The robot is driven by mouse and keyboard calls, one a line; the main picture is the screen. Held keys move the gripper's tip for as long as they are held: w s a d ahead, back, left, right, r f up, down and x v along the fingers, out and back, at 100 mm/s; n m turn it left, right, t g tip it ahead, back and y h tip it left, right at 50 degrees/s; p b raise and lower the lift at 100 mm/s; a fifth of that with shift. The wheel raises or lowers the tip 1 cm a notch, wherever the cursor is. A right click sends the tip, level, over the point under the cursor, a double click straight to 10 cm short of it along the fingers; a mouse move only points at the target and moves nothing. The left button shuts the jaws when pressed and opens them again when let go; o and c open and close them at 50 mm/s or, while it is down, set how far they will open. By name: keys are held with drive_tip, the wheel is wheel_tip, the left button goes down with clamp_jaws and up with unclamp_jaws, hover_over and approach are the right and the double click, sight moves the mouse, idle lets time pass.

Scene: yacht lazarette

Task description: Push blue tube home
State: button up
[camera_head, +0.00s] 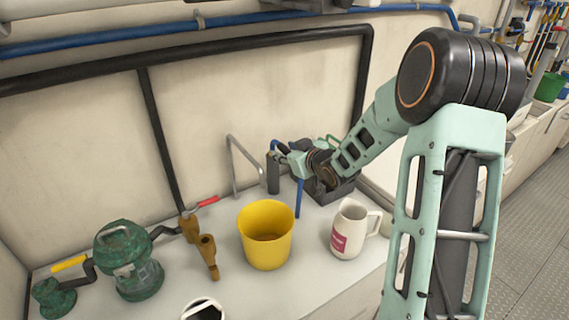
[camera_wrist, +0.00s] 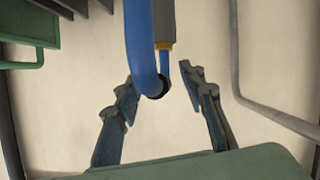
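A blue tube (camera_wrist: 140,45) comes down from the top of the wrist view and bends to a dark round open end. Beside it a dark grey cylinder (camera_wrist: 165,20) has a yellow collar and a thinner blue stem (camera_wrist: 166,68). The stem's lower end and the tube's end overlap in this view; I cannot tell if they are joined. My gripper (camera_wrist: 158,80) is open, with a finger on either side of these ends; I see no clear contact. In the head view my gripper (camera_head: 283,156) is by the wall, above the grey cylinder (camera_head: 273,174). A blue tube (camera_head: 299,198) hangs there.
A grey metal rail (camera_head: 233,165) stands left of my gripper. A dark grey bin (camera_head: 325,190) stands below my arm. A yellow bucket (camera_head: 266,235), a white mug (camera_head: 348,229) and a green pump (camera_head: 127,260) stand on the counter (camera_head: 305,275). Pipes run along the wall.

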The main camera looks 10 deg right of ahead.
clamp_jaws()
drive_tip(key=shift+r, duration=0.15)
idle(0.4)
